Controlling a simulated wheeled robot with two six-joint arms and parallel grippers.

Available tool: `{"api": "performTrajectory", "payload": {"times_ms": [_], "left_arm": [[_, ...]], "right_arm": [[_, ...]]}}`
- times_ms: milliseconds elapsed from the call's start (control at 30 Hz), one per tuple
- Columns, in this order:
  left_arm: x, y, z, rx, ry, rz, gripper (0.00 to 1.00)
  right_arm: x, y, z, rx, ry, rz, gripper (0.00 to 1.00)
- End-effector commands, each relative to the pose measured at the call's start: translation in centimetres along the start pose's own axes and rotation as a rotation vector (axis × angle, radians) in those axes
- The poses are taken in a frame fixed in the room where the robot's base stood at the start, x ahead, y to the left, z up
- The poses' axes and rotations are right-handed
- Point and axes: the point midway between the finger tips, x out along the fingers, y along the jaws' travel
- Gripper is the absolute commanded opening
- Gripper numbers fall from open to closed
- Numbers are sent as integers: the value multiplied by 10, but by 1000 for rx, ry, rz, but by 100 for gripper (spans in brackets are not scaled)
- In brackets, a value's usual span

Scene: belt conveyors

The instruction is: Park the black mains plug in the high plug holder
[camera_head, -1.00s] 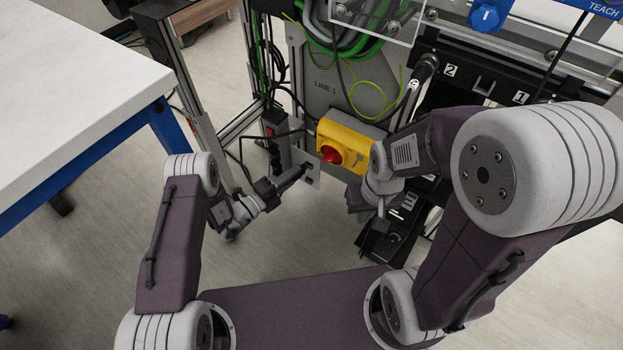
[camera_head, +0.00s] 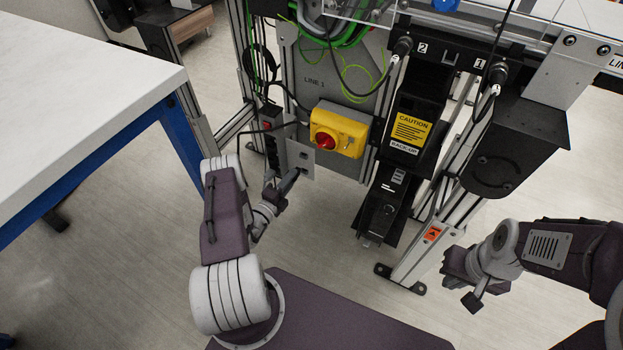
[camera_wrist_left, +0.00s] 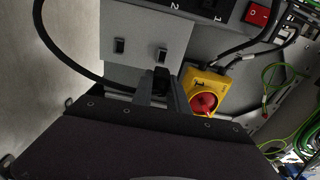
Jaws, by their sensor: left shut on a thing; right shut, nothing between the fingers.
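A grey holder plate (camera_head: 302,150) with slots stands left of the yellow switch box. In the left wrist view, the plate (camera_wrist_left: 140,63) shows two dark slots side by side. My left gripper (camera_head: 296,176) is at the plate's lower part. In the left wrist view it is shut on the black mains plug (camera_wrist_left: 162,76), just below the right-hand slot in the picture. The plug is mostly hidden by the fingers; I cannot tell whether it touches the plate. My right gripper (camera_head: 471,299) is shut and empty, far to the right.
A yellow box with a red knob (camera_head: 339,130) sits right of the plate. A power strip with a red switch (camera_head: 268,127) stands left of it. A black cable (camera_wrist_left: 52,52) loops near my left gripper. A white table (camera_head: 80,90) is at left.

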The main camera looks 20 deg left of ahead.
Motion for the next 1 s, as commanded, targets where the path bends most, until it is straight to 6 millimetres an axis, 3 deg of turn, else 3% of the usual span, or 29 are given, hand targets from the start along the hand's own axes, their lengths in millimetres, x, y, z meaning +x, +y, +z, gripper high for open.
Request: {"api": "performTrajectory", "payload": {"times_ms": [267, 700, 1000], "left_arm": [[-5, 0, 13, 1, -30, 0, 0], [36, 2, 13, 4, -26, -1, 0], [47, 0, 14, 1, -29, 0, 0]], "right_arm": [[0, 0, 0, 0, 0, 0, 0], [17, 0, 2, 0, 0, 0, 0], [20, 0, 2, 0, 0, 0, 0]]}}
